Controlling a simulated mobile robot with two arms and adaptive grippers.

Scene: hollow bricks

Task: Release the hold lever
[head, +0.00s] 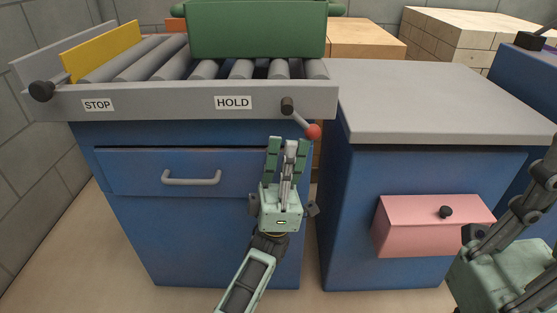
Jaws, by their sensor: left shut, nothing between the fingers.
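The hold lever (301,120) sits at the right end of the conveyor's grey front rail, beside the HOLD label (233,103). It has a dark pivot and a short rod slanting down to the right to a red ball knob (313,132). My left gripper (289,144) points up at the rail, shut and empty. Its fingertips are just below the lever, a little left of the red ball; I cannot tell whether they touch it. My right gripper (500,274) shows only in part at the lower right, with its fingers hidden or cut off.
A green block (257,30) stands on the rollers (205,69) near a yellow plate (100,51). The rail also has a STOP label (98,105) and a black knob (41,91). A pink drawer (425,228) juts from the right cabinet, whose grey top (430,98) is clear.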

